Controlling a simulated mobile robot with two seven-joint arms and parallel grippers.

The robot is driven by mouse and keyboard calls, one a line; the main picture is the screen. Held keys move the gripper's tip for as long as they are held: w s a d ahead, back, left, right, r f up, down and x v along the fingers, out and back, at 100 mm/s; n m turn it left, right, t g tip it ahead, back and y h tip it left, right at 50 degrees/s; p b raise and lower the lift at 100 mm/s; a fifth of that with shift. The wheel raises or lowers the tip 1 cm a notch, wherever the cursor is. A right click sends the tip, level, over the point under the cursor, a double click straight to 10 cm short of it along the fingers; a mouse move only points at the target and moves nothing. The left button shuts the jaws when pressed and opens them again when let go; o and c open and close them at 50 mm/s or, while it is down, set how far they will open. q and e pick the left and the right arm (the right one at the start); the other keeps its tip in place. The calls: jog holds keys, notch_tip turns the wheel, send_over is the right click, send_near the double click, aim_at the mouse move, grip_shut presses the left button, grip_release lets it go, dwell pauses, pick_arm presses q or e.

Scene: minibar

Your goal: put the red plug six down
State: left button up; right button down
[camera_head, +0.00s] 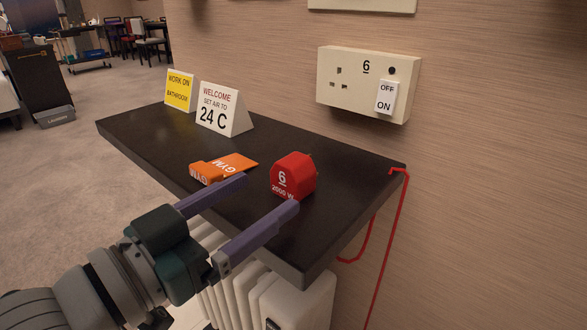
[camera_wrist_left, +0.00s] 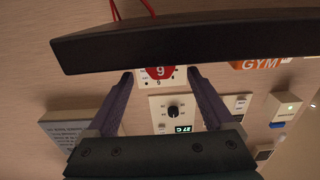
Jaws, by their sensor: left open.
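The red plug six (camera_head: 296,176), marked "6" and "2000 W", stands on the dark shelf (camera_head: 345,174) near its front edge. Its pins are not clear to see. My left gripper (camera_head: 267,193) is open and empty in front of the shelf, its fingertips just short of the plug. In the left wrist view, which looks upside down, the plug (camera_wrist_left: 159,72) shows between and beyond the fingertips (camera_wrist_left: 160,80). The cream wall socket (camera_head: 350,92) marked 6 is above the shelf, with nothing in its holes. My right gripper is not in view.
An orange GYM tag (camera_head: 225,166) lies left of the plug. A white "24 C" sign (camera_head: 222,110) and a yellow sign (camera_head: 180,90) stand farther back. A red cord (camera_head: 392,230) hangs at the shelf's right end. A white radiator (camera_head: 297,302) is below.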

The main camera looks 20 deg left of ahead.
pick_arm(q)
jog(key=v, duration=0.6)
jog(key=shift+p, duration=0.3)
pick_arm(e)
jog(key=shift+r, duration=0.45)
pick_arm(q)
jog(key=shift+s, duration=0.1)
